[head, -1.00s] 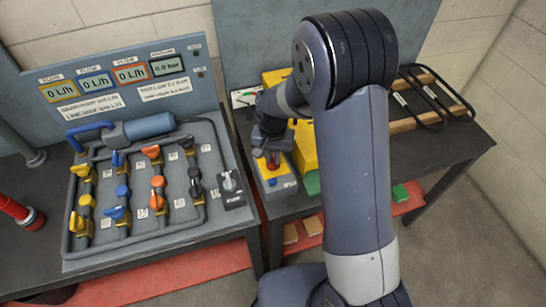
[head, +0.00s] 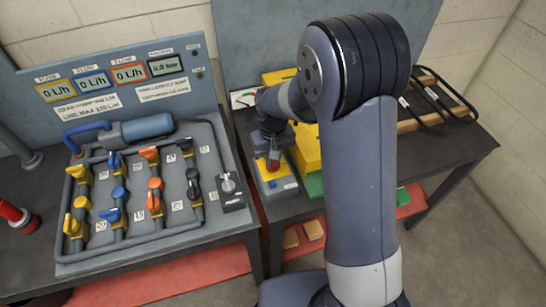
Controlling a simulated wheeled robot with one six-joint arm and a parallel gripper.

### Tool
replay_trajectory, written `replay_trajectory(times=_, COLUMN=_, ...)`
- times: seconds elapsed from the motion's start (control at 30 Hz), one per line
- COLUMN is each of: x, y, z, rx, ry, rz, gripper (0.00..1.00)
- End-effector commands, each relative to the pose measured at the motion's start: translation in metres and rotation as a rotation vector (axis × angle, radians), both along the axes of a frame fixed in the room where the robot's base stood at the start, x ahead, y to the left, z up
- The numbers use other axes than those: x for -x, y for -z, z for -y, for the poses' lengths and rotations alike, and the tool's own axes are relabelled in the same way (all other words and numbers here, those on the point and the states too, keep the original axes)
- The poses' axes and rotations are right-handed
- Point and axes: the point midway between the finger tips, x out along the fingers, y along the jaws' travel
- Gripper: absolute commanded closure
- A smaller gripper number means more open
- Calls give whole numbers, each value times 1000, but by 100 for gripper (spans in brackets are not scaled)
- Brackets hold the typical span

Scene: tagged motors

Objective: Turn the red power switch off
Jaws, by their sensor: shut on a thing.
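The red power switch (head: 273,166) stands on a small yellow box with a grey top (head: 271,188) on the dark bench, right of the valve panel. My gripper (head: 272,157) comes down from above and is shut on the red switch. Its jaws cover the upper part of the switch, so which way the switch is set is hard to read.
A larger yellow block (head: 305,150) stands close to the right of my gripper. The valve board (head: 150,215) with several coloured handles and displays is to the left. Black looped frames on wooden strips (head: 435,105) lie at the right.

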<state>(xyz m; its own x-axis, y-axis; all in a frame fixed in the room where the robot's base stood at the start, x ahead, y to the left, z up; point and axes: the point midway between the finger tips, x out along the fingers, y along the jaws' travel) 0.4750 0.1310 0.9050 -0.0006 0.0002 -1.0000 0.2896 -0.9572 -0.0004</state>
Motion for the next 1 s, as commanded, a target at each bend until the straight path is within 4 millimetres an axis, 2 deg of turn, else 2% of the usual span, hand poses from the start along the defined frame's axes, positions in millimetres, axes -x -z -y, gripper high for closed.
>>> replay_trajectory(times=0.27, x=0, y=0, z=0, rx=1, ry=-4, rz=0, gripper=100)
replay_trajectory(times=0.3, x=0, y=0, z=0, rx=1, ry=-3, rz=1, gripper=86)
replay_trajectory(times=0.57, x=0, y=0, z=0, rx=1, ry=-2, rz=1, gripper=65)
replay_trajectory(times=0.83, x=0, y=-2, z=0, rx=-1, ry=-1, rz=2, gripper=65)
replay_trajectory(times=1.0, x=-1, y=-23, z=0, rx=-2, ry=-1, rz=7, gripper=65)
